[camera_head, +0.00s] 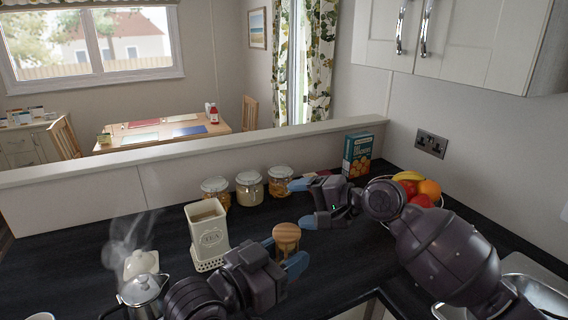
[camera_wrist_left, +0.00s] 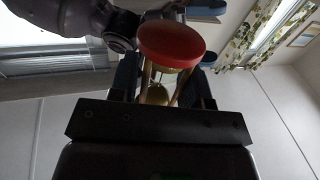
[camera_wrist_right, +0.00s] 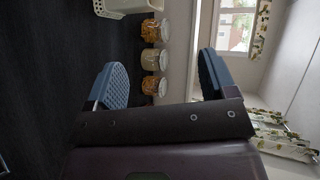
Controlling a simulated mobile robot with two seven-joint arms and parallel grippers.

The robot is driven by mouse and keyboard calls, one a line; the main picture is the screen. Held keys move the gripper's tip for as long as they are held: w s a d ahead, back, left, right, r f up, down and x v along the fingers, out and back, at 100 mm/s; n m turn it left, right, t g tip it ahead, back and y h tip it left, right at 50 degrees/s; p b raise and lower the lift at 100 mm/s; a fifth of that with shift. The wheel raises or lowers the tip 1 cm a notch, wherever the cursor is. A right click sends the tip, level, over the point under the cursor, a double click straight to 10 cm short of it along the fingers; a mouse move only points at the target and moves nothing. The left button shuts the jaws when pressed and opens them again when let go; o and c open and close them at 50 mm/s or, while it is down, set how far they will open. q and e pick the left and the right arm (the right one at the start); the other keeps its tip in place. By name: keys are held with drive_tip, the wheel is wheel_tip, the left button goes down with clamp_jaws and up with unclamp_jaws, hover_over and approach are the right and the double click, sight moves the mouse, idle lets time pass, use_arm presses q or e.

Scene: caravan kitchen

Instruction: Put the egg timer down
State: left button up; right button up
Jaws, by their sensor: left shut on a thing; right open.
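The egg timer (camera_head: 287,234) is a small hourglass; its round wooden end faces up in the head view. My left gripper (camera_head: 283,254) is shut on it at the front of the counter. In the left wrist view the egg timer (camera_wrist_left: 171,42) shows a red round end, thin wooden posts and a glass bulb between the fingers. Its lower part is hidden in the head view, so I cannot tell whether it touches the counter. My right gripper (camera_head: 303,203) is open and empty, just behind and right of it; its spread fingers show in the right wrist view (camera_wrist_right: 163,80).
Several lidded jars (camera_head: 249,189) line the back. A box (camera_head: 357,155) and a fruit bowl (camera_head: 430,193) are at the right. Dark counter (camera_head: 255,222) is bare between tin and timer.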

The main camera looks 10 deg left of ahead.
drive_tip(key=s+a+r+g, duration=0.2)
drive_tip(key=a+r, duration=0.1)
drive_tip(key=r, duration=0.3)
wheel_tip(320, 180, up, 9)
drive_tip(key=m+g+h, duration=0.2)
drive_tip(key=m+h, duration=0.2)
drive_tip(key=h, duration=0.9)
hover_over(284, 230)
wheel_tip(284, 230, down, 12)
drive_tip(key=shift+r, duration=0.25)
